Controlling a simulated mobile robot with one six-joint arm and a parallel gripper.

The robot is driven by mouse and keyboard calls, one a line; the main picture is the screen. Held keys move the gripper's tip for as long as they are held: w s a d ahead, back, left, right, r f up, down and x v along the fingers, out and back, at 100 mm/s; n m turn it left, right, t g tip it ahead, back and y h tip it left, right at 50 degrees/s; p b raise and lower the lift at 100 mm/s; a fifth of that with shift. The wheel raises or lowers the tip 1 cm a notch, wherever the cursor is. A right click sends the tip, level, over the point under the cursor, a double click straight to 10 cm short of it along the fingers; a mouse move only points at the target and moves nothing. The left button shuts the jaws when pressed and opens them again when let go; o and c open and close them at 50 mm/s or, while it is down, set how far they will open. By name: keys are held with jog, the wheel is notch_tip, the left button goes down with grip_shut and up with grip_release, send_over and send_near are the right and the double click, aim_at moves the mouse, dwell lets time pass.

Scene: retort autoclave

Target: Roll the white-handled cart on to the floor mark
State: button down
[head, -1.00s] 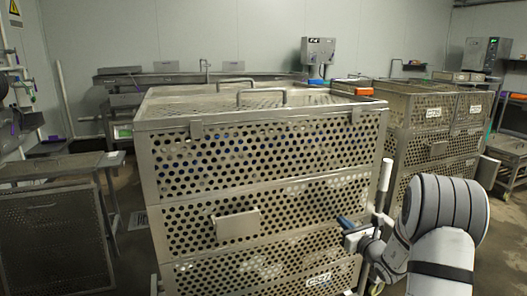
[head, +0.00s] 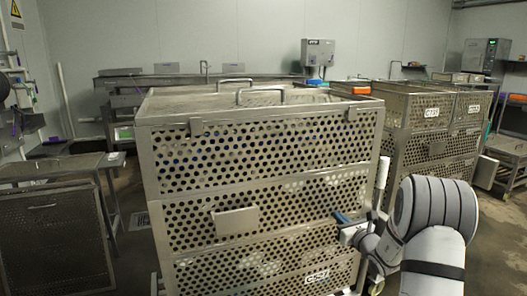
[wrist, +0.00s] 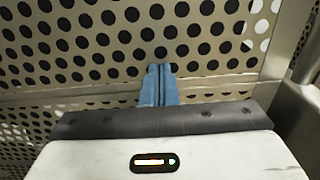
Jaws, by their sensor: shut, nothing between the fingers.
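The cart (head: 262,165) is a large perforated metal basket stack with a lid, filling the middle of the head view. A white upright handle (head: 383,172) stands at its right front corner, partly behind my arm. My gripper (head: 341,217) has blue fingers, closed together and empty, at the right part of the cart's front face. In the wrist view the shut fingers (wrist: 158,84) point at the perforated panel (wrist: 110,40), at or very near it; I cannot tell whether they touch. The floor mark is not visible in either view.
Another perforated basket stack (head: 437,130) stands behind on the right. A low metal table (head: 60,168) and a dark perforated panel (head: 55,240) are at the left. A long bench (head: 180,80) runs along the back wall. Some floor shows between the left table and the cart.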

jog(key=shift+w+a+r, duration=0.15)
jog(key=shift+w+a, duration=0.1)
jog(key=shift+w, duration=0.4)
jog(key=shift+b+x, duration=0.6)
jog(key=shift+x, duration=2)
jog(key=b+x, duration=0.1)
jog(key=x, duration=0.3)
jog(key=shift+w+a, duration=0.1)
jog(key=shift+w, duration=0.2)
